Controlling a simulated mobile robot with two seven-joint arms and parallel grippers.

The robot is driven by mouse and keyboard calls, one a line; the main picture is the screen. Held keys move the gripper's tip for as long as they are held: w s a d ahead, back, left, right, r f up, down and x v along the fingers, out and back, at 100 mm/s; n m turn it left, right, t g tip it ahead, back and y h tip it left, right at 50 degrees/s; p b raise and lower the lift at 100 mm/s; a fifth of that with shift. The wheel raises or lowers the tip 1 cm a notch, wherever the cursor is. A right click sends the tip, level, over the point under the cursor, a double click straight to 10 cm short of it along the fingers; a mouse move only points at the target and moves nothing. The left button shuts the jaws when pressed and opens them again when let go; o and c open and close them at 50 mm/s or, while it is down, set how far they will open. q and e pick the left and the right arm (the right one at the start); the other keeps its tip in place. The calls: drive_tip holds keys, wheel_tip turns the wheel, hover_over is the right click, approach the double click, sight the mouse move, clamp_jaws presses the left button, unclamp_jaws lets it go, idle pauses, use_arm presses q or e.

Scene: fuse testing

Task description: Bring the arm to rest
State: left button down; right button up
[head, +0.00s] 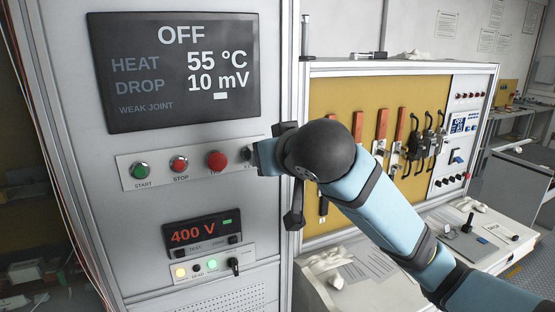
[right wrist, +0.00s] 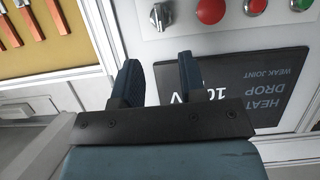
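My right arm (head: 375,205) comes in from the right in the head view and is raised in front of the test cabinet. Its hand is at the right edge of the button panel, and the fingertips are hard to make out there. In the right wrist view my right gripper (right wrist: 157,62) has its two dark fingers apart with nothing between them. A grey rotary knob (right wrist: 161,16) on the panel lies just beyond the fingers; it also shows beside the hand in the head view (head: 248,155). My left gripper is in neither view.
The cabinet carries a screen (head: 175,117) reading OFF, a red button (head: 216,160) and a 400 V meter (head: 202,234). To the right is a yellow board (head: 345,98) with fuses and black-handled holders. A bench (head: 480,228) with loose items stands below it.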

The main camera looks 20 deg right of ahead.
drive_tip(key=shift+v, duration=0.9)
wheel_tip(320, 180, down, 31)
drive_tip(key=a+n+g+y, duration=0.2)
drive_tip(key=a+y, duration=0.1)
drive_tip(key=y, duration=0.1)
drive_tip(key=s+d+f+h+p, duration=0.1)
drive_tip(key=s+d+f, duration=0.2)
drive_tip(key=s+f, duration=1.9)
wheel_tip(320, 180, down, 2)
drive_tip(key=shift+f+g, duration=0.1)
drive_tip(key=shift+g, duration=0.2)
